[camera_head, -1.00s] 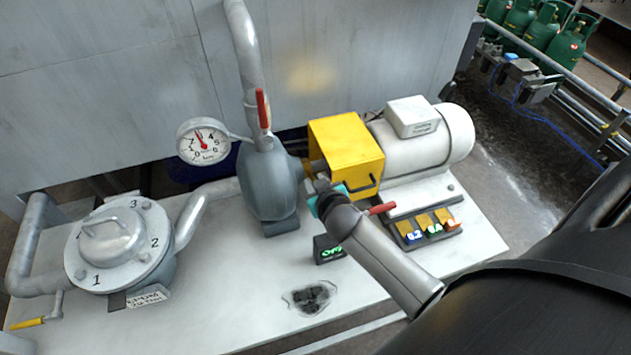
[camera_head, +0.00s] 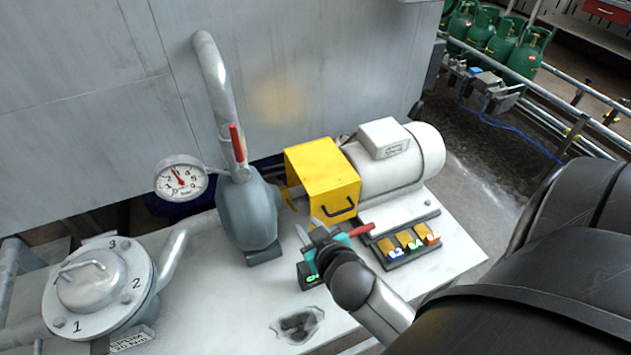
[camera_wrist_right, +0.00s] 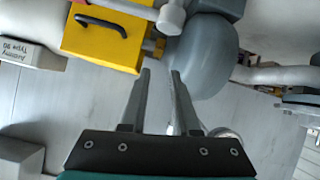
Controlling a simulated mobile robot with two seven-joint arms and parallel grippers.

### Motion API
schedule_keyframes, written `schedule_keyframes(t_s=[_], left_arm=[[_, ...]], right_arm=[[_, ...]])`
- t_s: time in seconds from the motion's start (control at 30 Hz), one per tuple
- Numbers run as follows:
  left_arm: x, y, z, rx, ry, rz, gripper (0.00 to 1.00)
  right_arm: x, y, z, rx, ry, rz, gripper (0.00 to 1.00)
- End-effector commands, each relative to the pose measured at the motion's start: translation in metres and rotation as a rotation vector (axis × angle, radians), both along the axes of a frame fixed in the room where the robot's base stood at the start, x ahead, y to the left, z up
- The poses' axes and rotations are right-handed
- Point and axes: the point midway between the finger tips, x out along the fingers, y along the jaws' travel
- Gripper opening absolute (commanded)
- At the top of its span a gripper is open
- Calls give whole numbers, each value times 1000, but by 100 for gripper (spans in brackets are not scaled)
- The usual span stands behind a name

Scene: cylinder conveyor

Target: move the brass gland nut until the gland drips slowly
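The brass gland nut (camera_wrist_right: 158,46) shows as a small brass-coloured part between the yellow guard and the grey pump body in the right wrist view. In the head view, brass parts (camera_head: 288,198) show in the same gap. My right gripper (camera_head: 310,230) is in front of the yellow guard, with its fingers pointing toward the gap. In the wrist view my right gripper (camera_wrist_right: 160,73) is open and empty, its fingertips apart from the nut. No drip can be made out at the gland. My left gripper is not in view.
The pump (camera_head: 247,215), yellow guard (camera_head: 322,175) and motor (camera_head: 400,160) stand on a pale base. A dark patch (camera_head: 298,325) lies in front.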

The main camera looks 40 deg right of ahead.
Motion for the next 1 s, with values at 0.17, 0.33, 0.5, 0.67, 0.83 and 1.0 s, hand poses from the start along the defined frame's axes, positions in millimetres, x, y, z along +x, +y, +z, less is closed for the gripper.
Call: schedule_keyframes(t_s=[0.17, 0.33, 0.5, 0.67, 0.83, 1.0], left_arm=[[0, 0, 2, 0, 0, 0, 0], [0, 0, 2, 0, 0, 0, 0], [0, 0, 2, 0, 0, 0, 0], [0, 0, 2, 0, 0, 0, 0], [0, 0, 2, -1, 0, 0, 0], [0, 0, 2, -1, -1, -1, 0]], right_arm=[[-22, 6, 12, 2, 2, 0, 30], [-31, 9, 18, 1, 1, -1, 30], [-33, 9, 20, 0, 1, 0, 30], [-33, 9, 20, 0, 1, 0, 30], [-33, 9, 20, 0, 1, 0, 30], [-33, 9, 19, 0, 1, 0, 30]])
